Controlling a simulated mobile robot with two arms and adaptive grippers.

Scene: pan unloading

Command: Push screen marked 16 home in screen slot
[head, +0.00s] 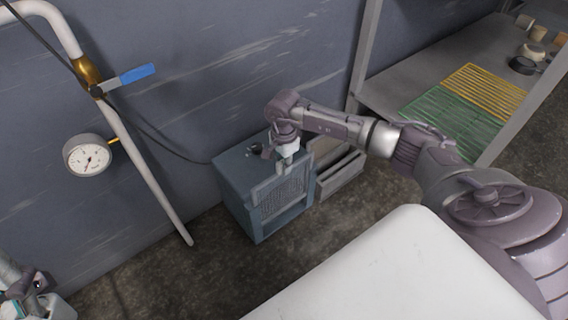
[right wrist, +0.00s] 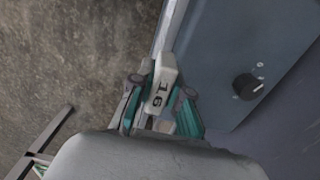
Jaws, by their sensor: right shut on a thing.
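A white handle marked 16 (right wrist: 161,88) shows in the right wrist view, at the end of a thin pale edge. My right gripper (right wrist: 158,100) is shut on this handle, with a teal-backed finger on each side. In the head view my right gripper (head: 287,160) is at the upper front edge of a blue-grey cabinet (head: 236,190). A grey mesh screen (head: 283,199) stands upright at the cabinet's front, below the gripper. How far the screen sits in its slot I cannot tell. My left gripper (head: 28,292) is partly in view at the lower left; its fingers are unclear.
A black knob (right wrist: 243,87) sits on the cabinet top. A grey open-topped box (head: 338,175) stands right beside the cabinet. A shelf (head: 395,92) with green and yellow slatted mats is at the right. A pipe with a gauge (head: 88,157) runs along the left wall.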

